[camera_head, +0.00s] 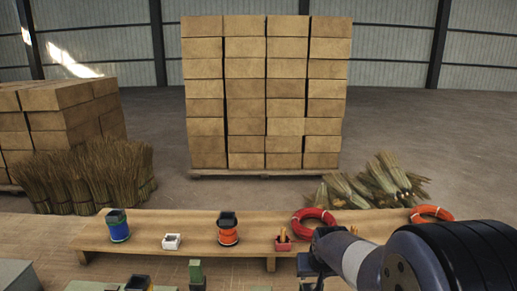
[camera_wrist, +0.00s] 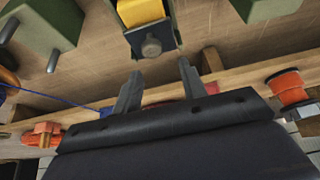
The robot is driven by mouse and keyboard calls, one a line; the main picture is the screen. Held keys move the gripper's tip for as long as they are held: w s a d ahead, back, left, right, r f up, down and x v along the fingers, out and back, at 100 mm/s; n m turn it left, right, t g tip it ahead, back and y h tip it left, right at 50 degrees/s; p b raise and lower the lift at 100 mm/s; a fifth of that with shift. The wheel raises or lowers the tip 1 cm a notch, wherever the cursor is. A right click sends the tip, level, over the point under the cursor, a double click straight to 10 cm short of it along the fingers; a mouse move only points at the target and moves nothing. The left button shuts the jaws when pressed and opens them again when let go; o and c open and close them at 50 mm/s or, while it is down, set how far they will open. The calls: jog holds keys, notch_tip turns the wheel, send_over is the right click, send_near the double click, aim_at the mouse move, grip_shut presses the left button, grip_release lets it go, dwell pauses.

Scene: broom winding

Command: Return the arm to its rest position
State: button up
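My gripper (camera_wrist: 158,85) shows in the wrist view with its two fingers apart and nothing visible between them. The fingers point toward a wooden surface and a dark bracket holding a yellow block or spool (camera_wrist: 141,11), with a grey bolt head below it. My arm (camera_head: 385,262) comes in from the lower right in the head view and reaches over the low wooden bench (camera_head: 175,232). The fingertips cannot be made out in the head view.
Green fixtures (camera_head: 196,273) stand in front. Stacked cartons (camera_head: 265,95) and straw bundles (camera_head: 85,178) are behind. The floor beyond is open.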

jog(key=shift+w+r+g+p, duration=0.15)
jog(key=shift+w+g+p, duration=0.35)
jog(key=shift+p, duration=1)
jog(key=shift+w+r+g+p, duration=0.2)
jog(key=shift+g+p, duration=0.6)
jog(key=shift+p, duration=0.7)
jog(key=shift+w+f+g+p, duration=0.25)
jog(key=shift+g+p, duration=0.35)
jog(key=shift+p, duration=0.4)
